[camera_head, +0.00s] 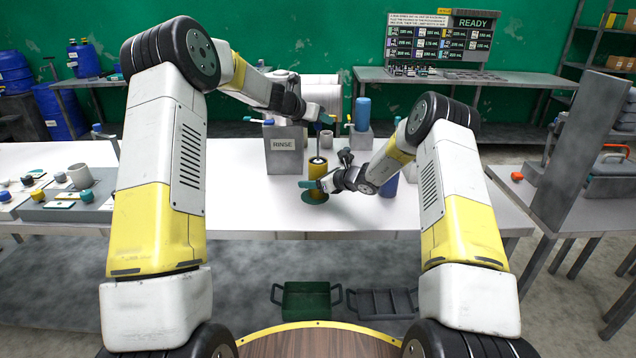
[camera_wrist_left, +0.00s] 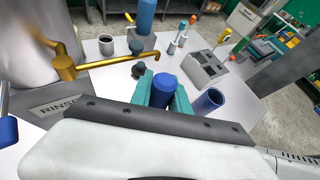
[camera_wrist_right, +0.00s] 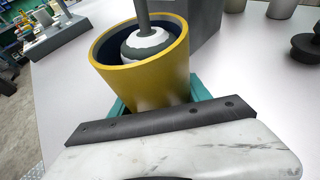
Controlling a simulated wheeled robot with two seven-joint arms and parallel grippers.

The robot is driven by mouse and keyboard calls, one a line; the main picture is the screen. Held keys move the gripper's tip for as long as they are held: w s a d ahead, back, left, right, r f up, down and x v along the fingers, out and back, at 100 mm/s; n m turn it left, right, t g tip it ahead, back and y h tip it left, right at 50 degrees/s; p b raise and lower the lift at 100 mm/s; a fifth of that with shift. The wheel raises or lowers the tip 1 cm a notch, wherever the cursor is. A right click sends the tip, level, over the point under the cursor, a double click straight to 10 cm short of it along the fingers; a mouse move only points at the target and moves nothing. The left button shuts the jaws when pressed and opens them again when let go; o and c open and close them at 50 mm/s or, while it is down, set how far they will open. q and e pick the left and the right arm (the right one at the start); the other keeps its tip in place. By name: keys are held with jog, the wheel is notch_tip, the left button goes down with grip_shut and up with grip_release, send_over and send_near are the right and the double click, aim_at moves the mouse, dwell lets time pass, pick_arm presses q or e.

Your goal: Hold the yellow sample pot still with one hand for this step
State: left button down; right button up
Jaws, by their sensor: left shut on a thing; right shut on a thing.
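My left gripper (camera_head: 324,119) is above the pot, shut on a tool with a blue handle (camera_wrist_left: 163,89). The tool's grey rod (camera_wrist_right: 142,14) runs down into the pot, where its white and grey head (camera_wrist_right: 146,44) sits inside. The pot's bottom is hidden in the right wrist view.
A grey RINSE block (camera_head: 284,158) stands just left of the pot. A brass spout (camera_wrist_left: 115,62) is near my left gripper. A blue cup (camera_wrist_left: 207,101) and a grey holder block (camera_wrist_left: 202,70) stand nearby. The table front left of the pot is clear.

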pick_arm(q)
notch_tip(320, 180, down, 4)
jog(key=shift+f, duration=0.1)
dwell(1.9)
dwell(0.4)
notch_tip(320, 180, up, 13)
dwell(1.0)
